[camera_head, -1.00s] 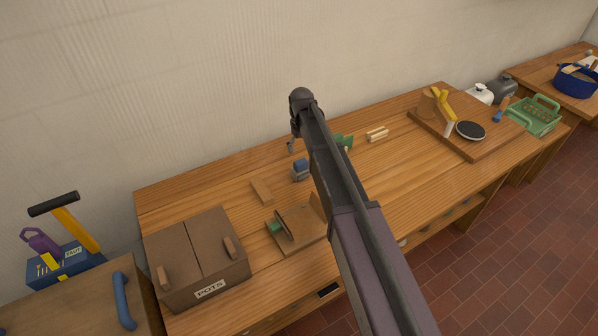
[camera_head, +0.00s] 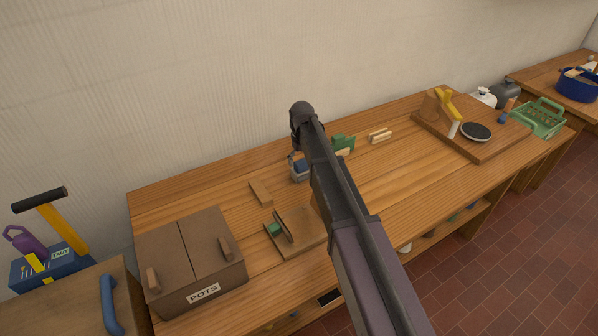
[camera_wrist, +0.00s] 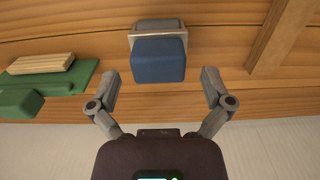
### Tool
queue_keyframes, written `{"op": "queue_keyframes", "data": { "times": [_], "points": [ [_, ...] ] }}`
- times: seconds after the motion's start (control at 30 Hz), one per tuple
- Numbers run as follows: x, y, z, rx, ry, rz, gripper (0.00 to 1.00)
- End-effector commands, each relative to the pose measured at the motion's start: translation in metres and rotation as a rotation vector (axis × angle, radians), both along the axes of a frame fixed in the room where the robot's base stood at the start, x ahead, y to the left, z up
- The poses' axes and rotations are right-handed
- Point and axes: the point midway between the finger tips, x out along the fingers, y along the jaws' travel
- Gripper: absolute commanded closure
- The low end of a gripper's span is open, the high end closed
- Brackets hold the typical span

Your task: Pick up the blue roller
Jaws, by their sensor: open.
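The blue roller (camera_wrist: 158,59) shows in the wrist view as a rounded blue block, just ahead of and between my fingertips. It sits at a grey holder (camera_wrist: 158,25) on the wooden bench. In the head view the blue roller (camera_head: 302,166) is partly covered by my arm. My gripper (camera_wrist: 160,86) is open, with its two fingers apart and nothing between them. In the head view my gripper (camera_head: 294,156) is mostly hidden behind my arm, close to the roller.
A green block piece (camera_head: 343,143) and a pale wooden block (camera_head: 380,136) lie to the right of the roller. A wooden strip (camera_head: 261,193) and a board with uprights (camera_head: 298,238) lie to the left and in front. A brown POTS box (camera_head: 190,260) stands at the front left.

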Motion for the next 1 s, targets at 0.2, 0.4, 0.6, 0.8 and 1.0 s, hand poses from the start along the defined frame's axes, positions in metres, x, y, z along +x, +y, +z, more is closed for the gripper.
{"op": "queue_keyframes", "data": {
  "times": [0.2, 0.4, 0.6, 0.8, 1.0],
  "points": [
    [0.000, 0.000, 0.000, 0.000, 0.000, 0.000, 0.00],
    [0.000, 0.000, -0.002, 0.000, 0.000, -0.001, 0.00],
    [0.001, 0.000, -0.013, 0.000, 0.000, -0.001, 0.00],
    [0.003, 0.000, -0.029, 0.000, 0.000, -0.001, 0.00],
    [0.003, 0.001, -0.044, 0.000, 0.000, -0.001, 0.00]
  ]
}}
